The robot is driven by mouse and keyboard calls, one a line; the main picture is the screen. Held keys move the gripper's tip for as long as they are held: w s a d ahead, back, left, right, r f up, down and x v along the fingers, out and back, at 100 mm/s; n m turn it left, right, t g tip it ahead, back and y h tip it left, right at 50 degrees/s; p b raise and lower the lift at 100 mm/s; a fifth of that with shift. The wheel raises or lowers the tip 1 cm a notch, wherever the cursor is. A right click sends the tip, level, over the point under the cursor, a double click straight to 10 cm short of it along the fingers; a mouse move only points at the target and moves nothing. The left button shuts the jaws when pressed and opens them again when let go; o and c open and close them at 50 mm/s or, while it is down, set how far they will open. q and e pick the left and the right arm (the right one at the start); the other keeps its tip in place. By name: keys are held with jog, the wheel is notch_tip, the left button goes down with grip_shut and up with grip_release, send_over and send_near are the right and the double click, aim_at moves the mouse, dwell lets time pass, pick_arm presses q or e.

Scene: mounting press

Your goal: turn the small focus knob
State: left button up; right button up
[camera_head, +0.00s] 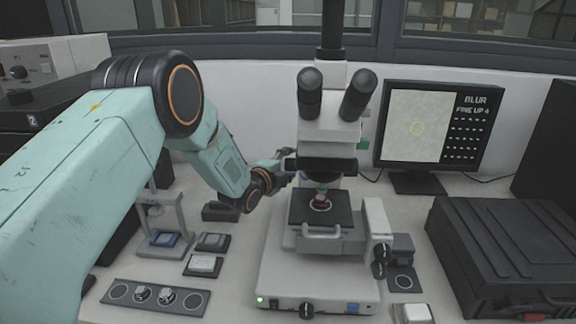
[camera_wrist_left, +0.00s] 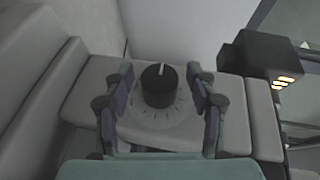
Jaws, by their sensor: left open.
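In the left wrist view a round black knob (camera_wrist_left: 160,85) with a white pointer line sits on a grey panel with a ring of tick marks. My left gripper (camera_wrist_left: 160,72) is open with one finger on each side of the knob; gaps show between the knob and the fingers. In the head view my left gripper (camera_head: 284,168) is beside the left of the microscope (camera_head: 328,140), its fingertips and the knob hard to make out there. The monitor (camera_head: 432,125) reads "BLUR" and "FINE UP 4". My right gripper is not in view.
Black knobs show at the microscope's right side (camera_head: 380,258) and base front (camera_head: 306,311). A small stand (camera_head: 160,215), small blocks and a dark strip (camera_head: 155,297) lie to the left. A black case (camera_head: 505,245) fills the right side.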

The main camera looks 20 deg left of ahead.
pick_arm(q)
jog(key=shift+f, duration=0.1)
jog(key=shift+w+d, duration=0.1)
jog(key=shift+w, duration=0.05)
jog(key=shift+c, duration=1.1)
jog(key=c, duration=0.9)
jog(key=shift+t+b, duration=0.4)
jog(key=shift+b, duration=0.5)
jog(key=shift+c, duration=0.2)
jog(key=m+t+b, duration=0.1)
jog(key=t+b, duration=0.1)
jog(key=b, duration=0.2)
jog(key=m+t+b, duration=0.1)
jog(key=t+b, duration=0.1)
jog(key=b, duration=0.2)
jog(key=shift+h+b, duration=0.3)
jog(key=shift+b, duration=0.05)
jog(key=shift+m+t+b, duration=0.5)
jog(key=shift+t+b, duration=0.2)
jog(key=shift+b, duration=0.25)
jog(key=shift+r+h+b, duration=0.2)
jog(key=shift+h+b, duration=0.25)
jog(key=shift+h, duration=0.05)
jog(key=shift+r, duration=0.1)
